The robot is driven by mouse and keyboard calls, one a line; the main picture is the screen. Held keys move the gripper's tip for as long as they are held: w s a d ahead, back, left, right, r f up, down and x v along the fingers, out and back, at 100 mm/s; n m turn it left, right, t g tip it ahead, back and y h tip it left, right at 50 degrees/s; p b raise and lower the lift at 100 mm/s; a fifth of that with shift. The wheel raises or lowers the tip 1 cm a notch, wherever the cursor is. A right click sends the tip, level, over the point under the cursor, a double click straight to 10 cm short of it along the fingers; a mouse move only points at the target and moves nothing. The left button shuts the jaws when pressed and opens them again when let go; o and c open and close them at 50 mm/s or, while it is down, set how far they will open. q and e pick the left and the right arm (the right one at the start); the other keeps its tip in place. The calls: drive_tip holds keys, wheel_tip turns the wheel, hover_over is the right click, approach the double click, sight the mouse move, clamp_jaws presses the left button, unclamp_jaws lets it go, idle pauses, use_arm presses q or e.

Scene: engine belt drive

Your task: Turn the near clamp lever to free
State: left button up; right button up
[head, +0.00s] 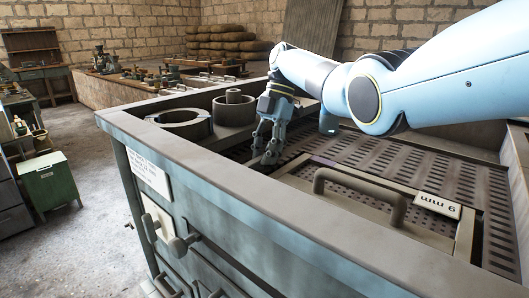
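On the outer front wall of the metal bench, two grey knob-like levers stick out, one (150,228) on a pale plate and one (183,244) just right of it. I cannot tell which is the near clamp lever, or how either is set. My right gripper (264,158) points down inside the bench's raised rim, low over the perforated plate (375,158). It is apart from both levers. I see nothing held in it, but its finger gap is unclear. My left gripper is not in view.
The bench rim (225,192) stands between my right gripper and the levers. A handled screen frame (360,183) with an upside-down label (437,205) lies right. A ring (180,122) and a round pot (233,107) sit left. A green cabinet (49,183) stands on the floor beyond.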

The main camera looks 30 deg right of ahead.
drive_tip(key=o, duration=0.3)
drive_tip(key=shift+r, duration=0.1)
drive_tip(key=v, duration=1.1)
drive_tip(key=shift+r, duration=0.35)
drive_tip(key=shift+w+d, duration=0.1)
